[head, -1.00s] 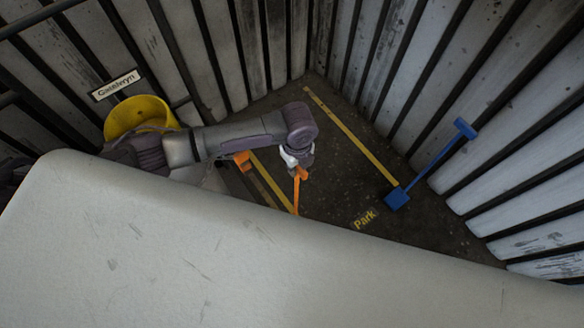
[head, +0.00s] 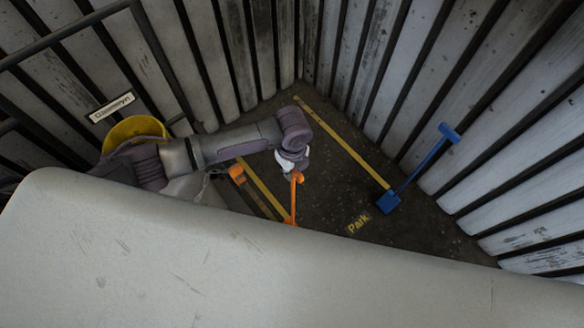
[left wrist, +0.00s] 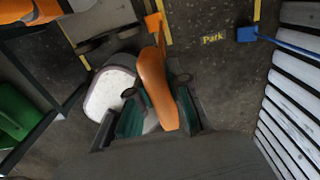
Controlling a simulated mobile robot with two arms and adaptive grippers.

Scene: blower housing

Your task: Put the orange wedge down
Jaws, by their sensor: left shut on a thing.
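The orange wedge (head: 294,203) has a long orange handle and hangs down from my left gripper (head: 296,172), just beyond the pale surface at the front. In the left wrist view, the gripper (left wrist: 158,118) is shut on the handle of the wedge (left wrist: 153,80), and the wedge's block end points to the yellow floor line. I cannot tell whether its lower end touches the floor. My right gripper is in neither view.
A blue wedge (head: 388,203) lies on the dark floor, its handle towards the right slatted wall. Yellow lines (head: 345,143) and the word Park (head: 358,224) mark the floor. Another orange object (head: 236,173) is left of the gripper. A yellow round container (head: 135,128) stands behind the arm.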

